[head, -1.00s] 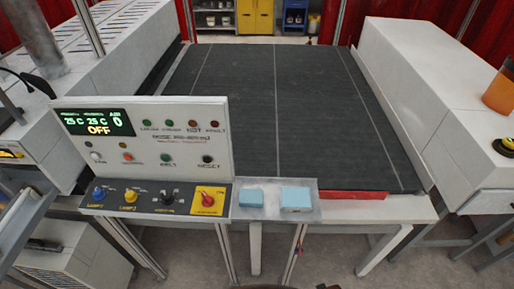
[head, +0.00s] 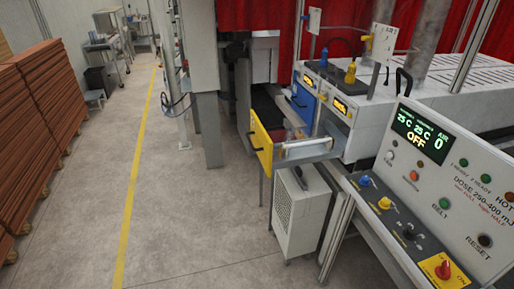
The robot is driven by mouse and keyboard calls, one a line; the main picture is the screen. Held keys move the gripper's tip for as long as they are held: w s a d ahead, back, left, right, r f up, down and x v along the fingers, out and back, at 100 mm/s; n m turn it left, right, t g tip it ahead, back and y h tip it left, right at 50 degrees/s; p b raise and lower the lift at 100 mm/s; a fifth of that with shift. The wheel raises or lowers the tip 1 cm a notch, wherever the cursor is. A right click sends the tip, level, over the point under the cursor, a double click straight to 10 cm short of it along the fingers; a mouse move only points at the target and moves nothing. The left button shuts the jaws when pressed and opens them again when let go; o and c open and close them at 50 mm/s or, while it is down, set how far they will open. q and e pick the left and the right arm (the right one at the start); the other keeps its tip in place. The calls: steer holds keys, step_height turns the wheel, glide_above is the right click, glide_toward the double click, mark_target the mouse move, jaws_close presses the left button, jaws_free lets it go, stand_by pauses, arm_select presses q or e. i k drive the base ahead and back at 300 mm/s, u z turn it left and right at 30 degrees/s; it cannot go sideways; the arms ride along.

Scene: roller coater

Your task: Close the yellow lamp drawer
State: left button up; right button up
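The yellow lamp drawer (head: 261,143) is pulled out from the white machine housing (head: 365,125) in the middle of the head view. Its yellow front faces left and carries a dark handle (head: 255,141). Its grey metal body (head: 308,150) spans the gap to the housing. A blue drawer front (head: 303,103) shows behind it, with a dark handle of its own. Neither of my grippers shows in the head view.
The control panel (head: 450,170) stands at the right. A white cabinet unit (head: 298,212) stands on the floor below the drawer. Stacked brown boards (head: 35,130) line the left. The floor (head: 185,200) left of the drawer is clear, with a yellow line (head: 133,190).

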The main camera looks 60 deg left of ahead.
mark_target(268, 146)
steer(key=u, duration=1.6)
steer(key=i, duration=0.35)
steer(key=u, duration=0.3)
